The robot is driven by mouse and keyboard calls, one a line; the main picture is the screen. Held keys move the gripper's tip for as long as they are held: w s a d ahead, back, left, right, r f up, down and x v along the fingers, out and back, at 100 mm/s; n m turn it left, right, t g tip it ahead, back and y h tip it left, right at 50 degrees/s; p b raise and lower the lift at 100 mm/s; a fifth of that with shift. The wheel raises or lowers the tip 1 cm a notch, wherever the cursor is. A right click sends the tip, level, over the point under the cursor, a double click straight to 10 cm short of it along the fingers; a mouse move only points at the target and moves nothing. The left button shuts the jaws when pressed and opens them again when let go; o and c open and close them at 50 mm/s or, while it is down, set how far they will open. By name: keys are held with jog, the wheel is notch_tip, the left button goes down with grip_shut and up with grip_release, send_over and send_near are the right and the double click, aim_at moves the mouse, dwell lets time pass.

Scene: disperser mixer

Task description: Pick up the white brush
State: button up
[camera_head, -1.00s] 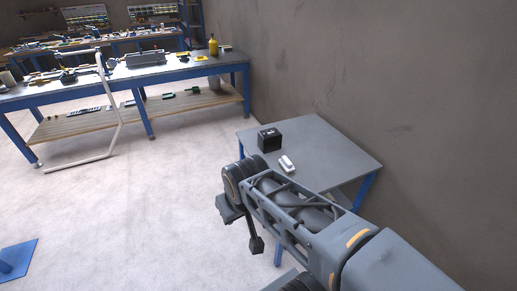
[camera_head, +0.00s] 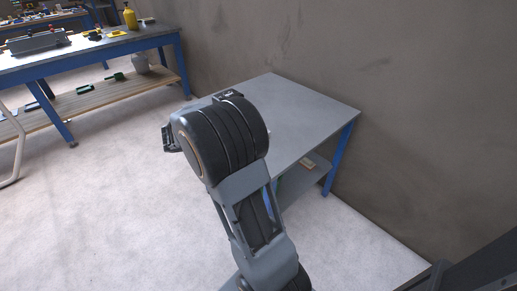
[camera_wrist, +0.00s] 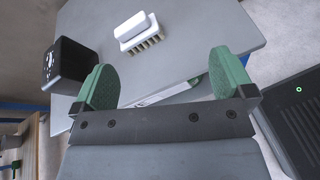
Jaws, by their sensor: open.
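The white brush (camera_wrist: 137,33) lies on the small grey table (camera_wrist: 190,30) in the wrist view, at the top centre. Its bristles point toward the lower right of the picture. My gripper (camera_wrist: 163,82) is open and empty, with its two green fingers apart. The brush appears beyond the fingertips, between their lines and nearer the left finger, not touching either. In the head view my arm hides most of the brush, and my gripper's fingers are also hidden.
A black box (camera_wrist: 72,65) stands on the table left of the brush; only its edge shows in the head view. The small table (camera_head: 300,100) stands against the wall, with a lower shelf (camera_head: 305,170). A long workbench (camera_head: 90,47) stands at the back left.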

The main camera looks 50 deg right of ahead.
jog(key=w+d+f+n+h+b, duration=0.4)
jog(key=w+f, duration=0.1)
jog(key=f, duration=0.2)
jog(key=shift+t, duration=0.4)
jog(key=d+b, duration=0.2)
jog(key=d, duration=0.6)
jog(key=shift+s+d+f+b, duration=0.15)
jog(key=shift+d+b, duration=0.25)
jog(key=shift+d, duration=0.75)
jog(key=shift+s+d+f+b, duration=0.1)
jog(key=shift+d+b, duration=0.3)
jog(key=shift+d, duration=0.75)
jog(key=shift+d+r, duration=0.1)
jog(key=shift+d, duration=0.6)
jog(key=c, duration=0.8)
jog(key=shift+r, duration=0.15)
